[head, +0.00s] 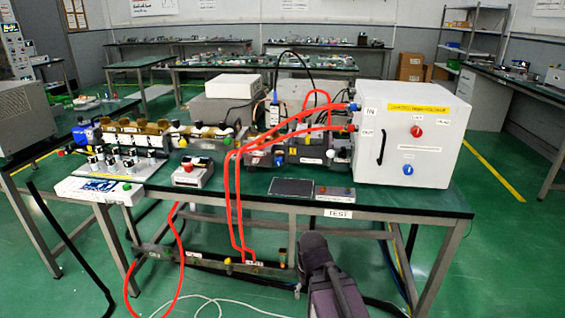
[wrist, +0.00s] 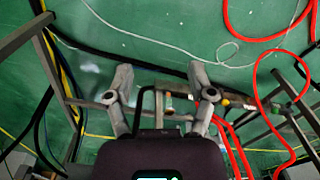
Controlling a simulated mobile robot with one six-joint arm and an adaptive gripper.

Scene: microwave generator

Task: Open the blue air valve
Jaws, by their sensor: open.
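A blue knob (head: 408,169) sits low on the front of the white box (head: 440,140), below a red knob (head: 416,132). Another small blue knob (head: 279,160) is on the row of fittings left of the box. The frames do not show which is the air valve. My gripper (wrist: 160,78) is open and empty in the wrist view, fingers spread over the green floor and under-table frame. In the head view only the dark end of my arm shows at bottom centre, below and left of the white box. No blue knob is clear in the wrist view.
Red hoses (head: 237,200) hang from the box over the front of the green table (head: 400,203). A low rail with fittings (head: 215,262) runs beneath it. A red-button box (head: 192,174) stands on the table. Cables lie on the floor; open floor is at lower right.

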